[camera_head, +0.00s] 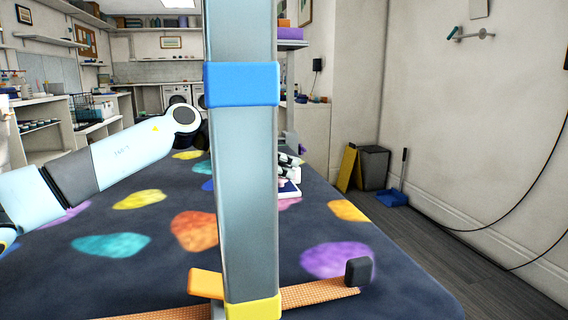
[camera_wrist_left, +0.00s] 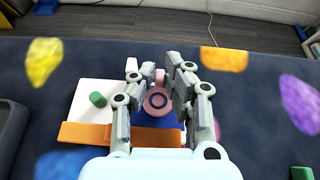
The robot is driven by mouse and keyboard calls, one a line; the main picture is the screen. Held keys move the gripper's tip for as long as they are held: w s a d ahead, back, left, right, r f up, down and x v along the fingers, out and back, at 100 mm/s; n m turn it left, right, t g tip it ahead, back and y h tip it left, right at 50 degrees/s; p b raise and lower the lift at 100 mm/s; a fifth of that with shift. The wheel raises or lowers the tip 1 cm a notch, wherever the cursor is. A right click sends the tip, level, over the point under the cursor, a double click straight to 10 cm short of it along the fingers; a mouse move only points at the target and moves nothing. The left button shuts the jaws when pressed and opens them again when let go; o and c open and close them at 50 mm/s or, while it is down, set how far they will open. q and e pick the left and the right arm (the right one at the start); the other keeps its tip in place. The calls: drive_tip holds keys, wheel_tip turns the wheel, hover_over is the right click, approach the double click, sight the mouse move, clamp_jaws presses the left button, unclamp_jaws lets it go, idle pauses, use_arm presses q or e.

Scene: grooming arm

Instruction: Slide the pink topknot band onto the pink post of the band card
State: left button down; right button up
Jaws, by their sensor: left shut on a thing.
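The band card (camera_wrist_left: 88,93) lies below, white with an orange strip (camera_wrist_left: 85,132), a green post (camera_wrist_left: 97,99) and a blue part. I cannot tell the pink post apart from the band here, nor whether they touch. In the head view the gripper (camera_head: 288,162) shows in part right of the grey column, over the card (camera_head: 290,189). My right gripper is in neither view.
The grey upright column (camera_head: 243,170) with a blue collar (camera_head: 242,84) hides much of my left arm's reach. An orange strap (camera_head: 318,296) with a black end block crosses the near table. A dark tray (camera_wrist_left: 12,118) stands left of the card. The dark spotted tabletop (camera_head: 330,222) is clear to the right.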

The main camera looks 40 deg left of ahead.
use_arm(q)
drive_tip(key=shift+f, duration=0.4)
drive_tip(key=c, duration=1.3)
unclamp_jaws()
drive_tip(key=shift+s, duration=0.1)
drive_tip(key=v, duration=0.6)
drive_tip(key=shift+a, duration=0.1)
drive_tip(key=shift+s+a+r, duration=0.25)
drive_tip(key=shift+s+r, duration=0.1)
drive_tip(key=shift+s, duration=0.1)
